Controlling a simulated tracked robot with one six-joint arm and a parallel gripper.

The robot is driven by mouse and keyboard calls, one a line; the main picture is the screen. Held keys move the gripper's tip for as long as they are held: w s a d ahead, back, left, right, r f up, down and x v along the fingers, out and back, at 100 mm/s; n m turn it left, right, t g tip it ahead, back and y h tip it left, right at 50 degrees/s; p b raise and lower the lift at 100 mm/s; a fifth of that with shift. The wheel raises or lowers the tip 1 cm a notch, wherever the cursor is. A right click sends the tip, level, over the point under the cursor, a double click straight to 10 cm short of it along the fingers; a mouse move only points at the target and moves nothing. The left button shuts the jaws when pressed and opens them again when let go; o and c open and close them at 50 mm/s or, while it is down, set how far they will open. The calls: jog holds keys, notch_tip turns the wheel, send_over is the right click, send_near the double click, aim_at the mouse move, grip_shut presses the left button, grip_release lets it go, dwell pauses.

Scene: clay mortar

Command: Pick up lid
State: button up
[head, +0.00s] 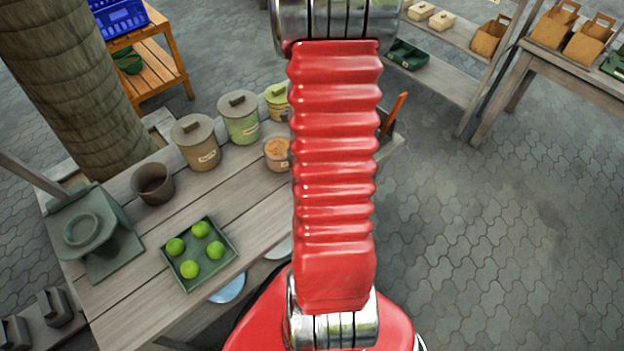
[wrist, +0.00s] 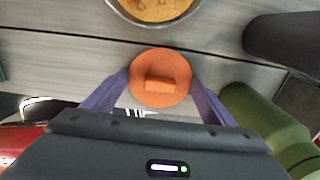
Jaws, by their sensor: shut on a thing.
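An orange round lid (wrist: 178,66) with a small block handle shows in the wrist view. My gripper (wrist: 160,80) has its purple fingers on the lid's left and right edges and is shut on it. The lid is over grey planks, just below an open round pot (wrist: 188,12) with orange-brown contents. I cannot tell how high the lid is. In the head view an open tan pot (head: 276,152) stands on the table, partly behind my red arm, which hides my gripper and the lid.
Lidded canisters (head: 195,141) stand behind the open pot on the wooden table. A brown cup (head: 153,184), a tray (head: 169,258) of several green fruits and a grey scale (head: 82,232) are to the left. In the wrist view a green rounded object (wrist: 262,120) is close on the right.

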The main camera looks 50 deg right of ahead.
jog(key=shift+r, duration=0.1)
notch_tip(320, 180, up, 10)
jog(key=shift+f, duration=0.1)
dwell(0.5)
dwell(0.5)
